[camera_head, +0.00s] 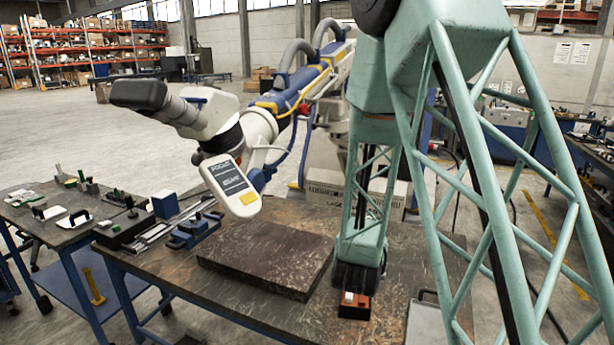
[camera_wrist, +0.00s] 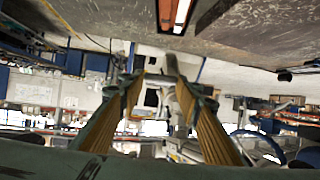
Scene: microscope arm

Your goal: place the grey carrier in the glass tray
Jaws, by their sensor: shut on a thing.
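My gripper (camera_head: 357,277) points down over the front of the dark table, right of a thick brown slab. In the head view I cannot make out the carrier apart from the black fingers. I cannot identify the glass tray with certainty. A flat grey panel (camera_head: 426,325) with a dark handle lies right of my gripper, partly hidden by my arm.
A dark block with an orange top (camera_head: 355,302) sits just in front of my gripper. The brown slab (camera_head: 265,258) lies to its left. A microscope-like arm with a pale label head (camera_head: 230,187) overhangs the slab. Several tools lie on the left table (camera_head: 50,232).

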